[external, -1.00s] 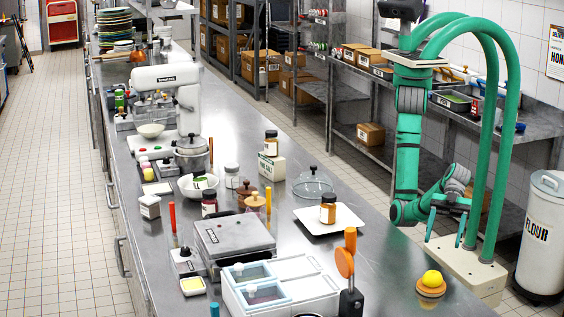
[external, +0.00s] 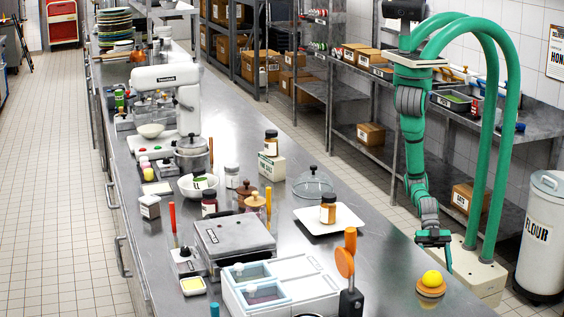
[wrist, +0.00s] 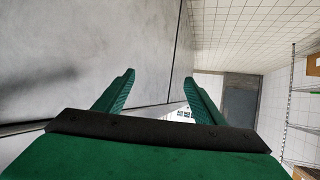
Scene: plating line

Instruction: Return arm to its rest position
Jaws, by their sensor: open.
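My green arm hangs down from its mount at the right of the external view. My gripper (external: 434,255) is at the lower end of the arm, beside the right edge of the steel counter (external: 391,262). In the wrist view my gripper (wrist: 160,95) shows two green fingers spread apart with nothing between them. The counter's grey surface also fills the left of the wrist view (wrist: 70,60).
A yellow ball (external: 432,279) on a round orange-brown base stands on the counter close to my gripper. A white plate (external: 345,217) with a jar (external: 328,208) lies further left. A white flour bin (external: 540,235) stands at the far right.

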